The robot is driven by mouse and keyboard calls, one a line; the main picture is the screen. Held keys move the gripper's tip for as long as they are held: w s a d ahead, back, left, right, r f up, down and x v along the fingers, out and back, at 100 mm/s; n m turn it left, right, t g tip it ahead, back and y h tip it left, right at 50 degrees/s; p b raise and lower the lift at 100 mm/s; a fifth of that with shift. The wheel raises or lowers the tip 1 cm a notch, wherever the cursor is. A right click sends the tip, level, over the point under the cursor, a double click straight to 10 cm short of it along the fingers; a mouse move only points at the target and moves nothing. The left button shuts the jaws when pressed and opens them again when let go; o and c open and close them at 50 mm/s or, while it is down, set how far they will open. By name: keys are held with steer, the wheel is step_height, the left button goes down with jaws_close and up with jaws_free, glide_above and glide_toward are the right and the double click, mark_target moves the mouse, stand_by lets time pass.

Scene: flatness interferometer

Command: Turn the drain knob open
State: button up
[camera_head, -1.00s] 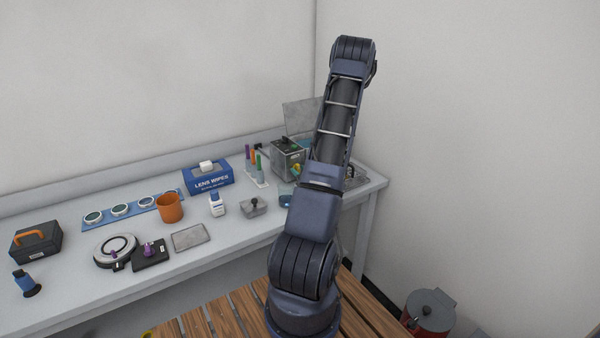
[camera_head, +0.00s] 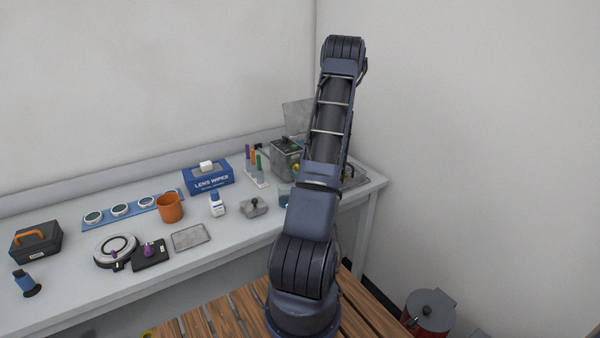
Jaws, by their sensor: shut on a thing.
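A grey metal tank (camera_head: 285,158) with a raised lid (camera_head: 297,115) stands at the back right of the bench, partly behind my arm. A small yellow-green part (camera_head: 296,168) shows on its front beside my arm; I cannot tell whether this is the drain knob or how it is turned. My arm rises in front of the tank and bends over at the top. My gripper is hidden behind the arm, so its jaws and any contact with the knob do not show.
The bench (camera_head: 110,290) also holds a lens wipes box (camera_head: 209,180), an orange cup (camera_head: 169,208), a white bottle (camera_head: 217,204), colored tubes in a rack (camera_head: 258,166) and a black case (camera_head: 36,243). A red bin (camera_head: 428,314) stands on the floor at right.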

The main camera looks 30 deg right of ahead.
steer(key=n, duration=1.2)
steer(key=shift+n, duration=0.4)
stand_by(0.3)
steer(key=o, duration=0.7)
steer(key=shift+c, duration=0.2)
steer(key=shift+s, duration=0.1)
steer(key=s, duration=1)
steer(key=shift+s, duration=0.35)
